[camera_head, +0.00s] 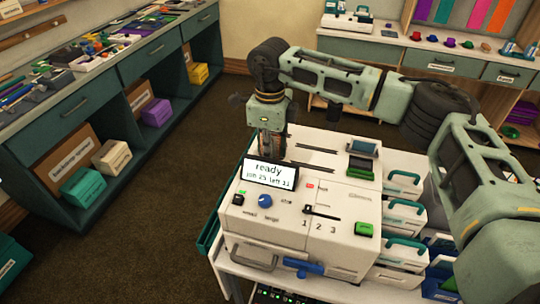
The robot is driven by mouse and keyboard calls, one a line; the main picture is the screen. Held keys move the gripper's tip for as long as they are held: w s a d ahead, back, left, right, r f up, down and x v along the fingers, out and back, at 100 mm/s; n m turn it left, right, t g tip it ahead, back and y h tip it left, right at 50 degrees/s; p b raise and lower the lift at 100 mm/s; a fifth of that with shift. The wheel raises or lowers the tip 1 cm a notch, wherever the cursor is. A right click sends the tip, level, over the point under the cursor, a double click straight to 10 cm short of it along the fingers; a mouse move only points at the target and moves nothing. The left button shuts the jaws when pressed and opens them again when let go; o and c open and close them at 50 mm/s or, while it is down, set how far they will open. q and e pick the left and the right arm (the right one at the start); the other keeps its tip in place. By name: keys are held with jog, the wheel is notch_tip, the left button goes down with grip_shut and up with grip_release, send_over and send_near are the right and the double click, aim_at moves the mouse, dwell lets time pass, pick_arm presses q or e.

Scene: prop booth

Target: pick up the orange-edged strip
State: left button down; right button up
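I cannot make out an orange-edged strip in this view. The display hides the fingertips, so I cannot tell whether the gripper is open, shut or holding something. The machine has dark slots in its top, a blue knob (265,201), a slider marked 1 2 3, a green button (365,229) and a blue handle (303,268) at the front. My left gripper is not in view.
White bins with teal handles (405,218) stand at the machine's right, near my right arm. A long bench (75,85) covered with small items runs along the left, with boxes below. Coloured panels hang at the back right. The brown floor on the left is clear.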

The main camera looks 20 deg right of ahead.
grip_shut()
notch_tip(320, 180, up, 9)
jog(key=b, duration=0.3)
jog(key=shift+r, duration=0.5)
